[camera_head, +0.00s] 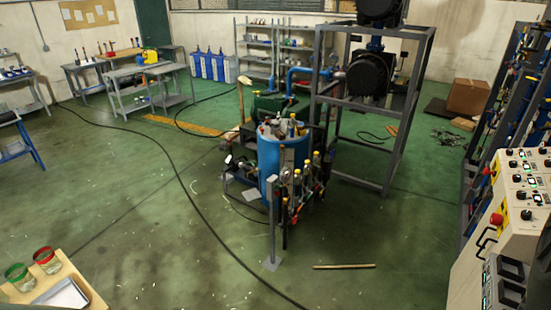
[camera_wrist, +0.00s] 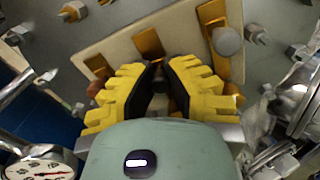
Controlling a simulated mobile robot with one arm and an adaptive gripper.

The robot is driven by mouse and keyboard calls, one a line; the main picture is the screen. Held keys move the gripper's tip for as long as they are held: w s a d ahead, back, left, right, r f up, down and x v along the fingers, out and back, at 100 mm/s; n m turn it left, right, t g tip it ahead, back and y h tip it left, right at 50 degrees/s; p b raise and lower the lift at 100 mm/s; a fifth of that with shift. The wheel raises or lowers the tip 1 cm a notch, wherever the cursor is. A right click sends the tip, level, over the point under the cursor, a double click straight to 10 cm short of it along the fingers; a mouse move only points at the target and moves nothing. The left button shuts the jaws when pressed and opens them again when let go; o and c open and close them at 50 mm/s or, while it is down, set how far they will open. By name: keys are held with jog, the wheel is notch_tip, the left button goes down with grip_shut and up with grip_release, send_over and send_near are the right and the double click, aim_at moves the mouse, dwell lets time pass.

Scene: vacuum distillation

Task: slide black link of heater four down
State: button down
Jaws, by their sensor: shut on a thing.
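In the wrist view, my gripper (camera_wrist: 160,72) has its yellow, black-padded fingers closed in front of a beige plate. A small dark piece, which looks like the black link (camera_wrist: 160,88), sits between the pads; most of it is hidden by the fingers. The beige plate (camera_wrist: 120,56) carries several brass strips (camera_wrist: 149,43), and a grey round-headed bolt (camera_wrist: 227,41) stands right of the fingers. I cannot read which heater this plate belongs to. My gripper does not show in the head view.
A pressure gauge (camera_wrist: 42,166) and metal pipe lie close at the lower left of the wrist view; metal fittings (camera_wrist: 300,110) crowd the right. In the head view, a control panel (camera_head: 525,190) stands at right and a blue vessel (camera_head: 268,165) at centre. The left floor is largely open.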

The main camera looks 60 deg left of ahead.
jog(key=shift+f+b, duration=0.3)
jog(key=shift+f, duration=0.4)
jog(key=c, duration=1.2)
grip_release()
jog(key=shift+o, duration=0.2)
jog(key=a, duration=1.2)
jog(key=shift+s, duration=0.25)
